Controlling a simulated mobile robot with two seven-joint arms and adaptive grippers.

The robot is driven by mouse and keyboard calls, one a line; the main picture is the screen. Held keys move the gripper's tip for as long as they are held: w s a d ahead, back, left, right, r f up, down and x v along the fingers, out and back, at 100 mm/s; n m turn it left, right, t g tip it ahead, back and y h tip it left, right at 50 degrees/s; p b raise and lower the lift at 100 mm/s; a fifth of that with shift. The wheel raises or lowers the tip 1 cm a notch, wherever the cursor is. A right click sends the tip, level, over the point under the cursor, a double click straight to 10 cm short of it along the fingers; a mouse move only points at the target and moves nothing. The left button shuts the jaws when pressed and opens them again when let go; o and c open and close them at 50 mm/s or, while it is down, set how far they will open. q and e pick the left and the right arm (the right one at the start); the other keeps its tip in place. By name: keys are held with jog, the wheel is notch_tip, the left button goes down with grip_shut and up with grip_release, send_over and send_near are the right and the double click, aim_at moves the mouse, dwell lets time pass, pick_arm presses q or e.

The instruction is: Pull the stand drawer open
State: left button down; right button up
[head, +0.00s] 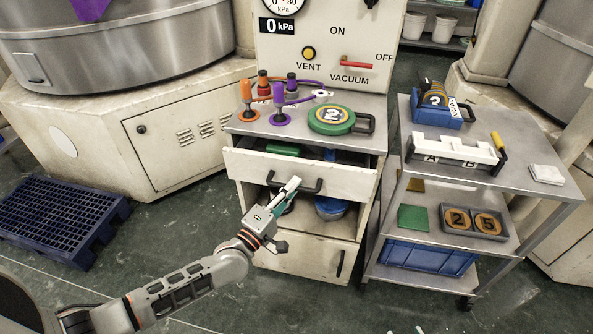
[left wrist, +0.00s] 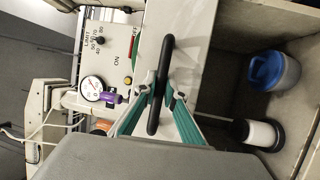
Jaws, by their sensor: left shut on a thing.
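The stand drawer (head: 345,178) is the top drawer of the pale stand, and its front stands out from the cabinet. A green item and other contents show in the gap behind the front. My left gripper (head: 291,188) is at the drawer's black bar handle (head: 314,187). In the left wrist view, the teal fingers of my left gripper (left wrist: 160,88) are closed around the middle of the black handle (left wrist: 167,50). My right gripper is not in view.
An open shelf below the drawer holds a blue container (left wrist: 274,71). A steel cart (head: 468,150) stands close on the right. A blue pallet (head: 62,212) lies at left.

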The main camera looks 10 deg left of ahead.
pick_arm(q)
jog(key=s+p, duration=0.4)
jog(key=s, duration=1.3)
jog(key=shift+s, duration=0.1)
jog(key=c, duration=2.1)
grip_release()
jog(key=v, duration=1.2)
